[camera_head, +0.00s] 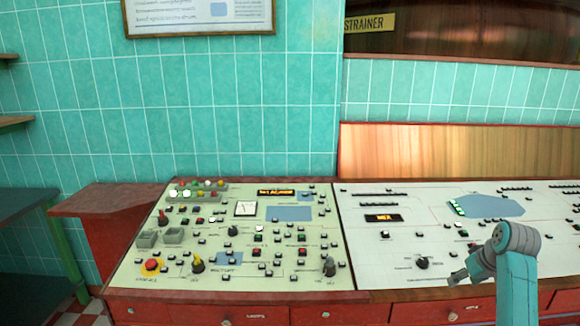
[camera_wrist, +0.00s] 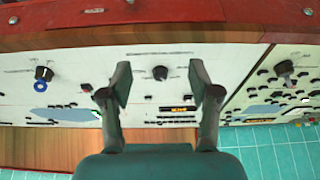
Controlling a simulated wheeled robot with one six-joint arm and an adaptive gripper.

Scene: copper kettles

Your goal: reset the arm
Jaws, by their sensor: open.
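My gripper (camera_wrist: 160,88) is open in the wrist view, with its two dark fingers wide apart and nothing between their tips. It hangs over the white right-hand control panel (camera_head: 365,275), which appears upside down in the wrist view. A black knob (camera_wrist: 160,73) shows in the gap between the fingers, on the panel beyond them; I see no contact. In the head view my teal and grey arm (camera_head: 515,265) rises at the lower right in front of the panel, and the fingers are hard to make out there.
The left control panel (camera_head: 215,262) carries many buttons, levers and a red-and-yellow emergency knob (camera_head: 151,267). Red drawers (camera_head: 250,314) run below the panels. A wooden board (camera_head: 450,150) and teal tiled wall (camera_head: 200,110) stand behind. The space above the left panel is clear.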

